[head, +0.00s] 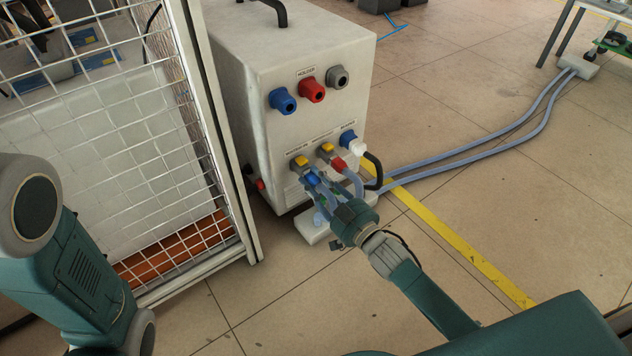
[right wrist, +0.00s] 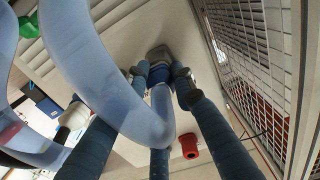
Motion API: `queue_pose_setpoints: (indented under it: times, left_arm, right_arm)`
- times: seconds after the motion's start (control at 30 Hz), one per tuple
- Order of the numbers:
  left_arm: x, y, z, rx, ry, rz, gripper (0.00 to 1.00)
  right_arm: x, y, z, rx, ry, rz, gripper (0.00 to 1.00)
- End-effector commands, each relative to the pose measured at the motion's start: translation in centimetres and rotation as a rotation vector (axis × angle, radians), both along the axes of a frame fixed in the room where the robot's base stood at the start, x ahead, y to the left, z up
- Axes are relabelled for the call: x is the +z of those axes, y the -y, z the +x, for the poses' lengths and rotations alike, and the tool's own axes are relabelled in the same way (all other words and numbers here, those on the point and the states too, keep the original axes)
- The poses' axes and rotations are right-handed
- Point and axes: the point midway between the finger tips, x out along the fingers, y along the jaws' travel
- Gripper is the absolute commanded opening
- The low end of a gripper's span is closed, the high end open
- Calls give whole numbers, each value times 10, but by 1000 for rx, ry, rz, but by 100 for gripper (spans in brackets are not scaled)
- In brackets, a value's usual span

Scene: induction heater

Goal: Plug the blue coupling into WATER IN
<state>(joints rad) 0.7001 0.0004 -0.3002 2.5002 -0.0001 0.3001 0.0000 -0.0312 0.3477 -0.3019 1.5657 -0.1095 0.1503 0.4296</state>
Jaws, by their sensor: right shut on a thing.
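The blue coupling (head: 313,179) is between the fingers of my right gripper (head: 317,188), which is shut on it, just in front of the leftmost yellow-collared port (head: 299,162) of the white heater box. In the right wrist view, the blue coupling (right wrist: 158,74) is between the fingertips, lined up with a grey fitting (right wrist: 159,54). I cannot tell whether it is seated or only close. Its pale translucent hose (right wrist: 158,110) runs back between the fingers. A red coupling (head: 338,164) with a hose is at the middle yellow port (head: 326,149). My left gripper is out of view; only its arm shows.
The heater (head: 242,100) carries blue (head: 282,101), red (head: 312,90) and grey (head: 338,77) holders above the ports. A wire-mesh fence (head: 215,150) stands close on the left. Hoses (head: 470,140) run right across the floor. Floor beyond the yellow line (head: 450,238) is mostly clear.

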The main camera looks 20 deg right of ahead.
Motion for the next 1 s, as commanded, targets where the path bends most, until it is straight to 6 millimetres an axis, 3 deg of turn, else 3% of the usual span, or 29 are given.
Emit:
queue_pose_setpoints:
  times: [0.1, 0.13, 0.2, 0.23, 0.63, 1.0]
  left_arm:
    - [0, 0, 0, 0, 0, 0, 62]
    - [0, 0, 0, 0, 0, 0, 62]
    - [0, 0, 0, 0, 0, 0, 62]
    - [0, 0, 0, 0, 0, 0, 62]
    - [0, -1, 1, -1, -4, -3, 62]
    - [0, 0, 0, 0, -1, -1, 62]
  right_arm:
    - [1, -1, 2, 0, 1, 0, 0]
    - [1, -1, 2, 0, 1, 0, 31]
    - [0, -1, 2, 0, 1, 0, 44]
    - [0, -1, 2, 0, 1, 0, 47]
    - [-2, 3, -8, -1, -3, 0, 47]
    - [-2, 28, -78, 0, -4, 0, 47]
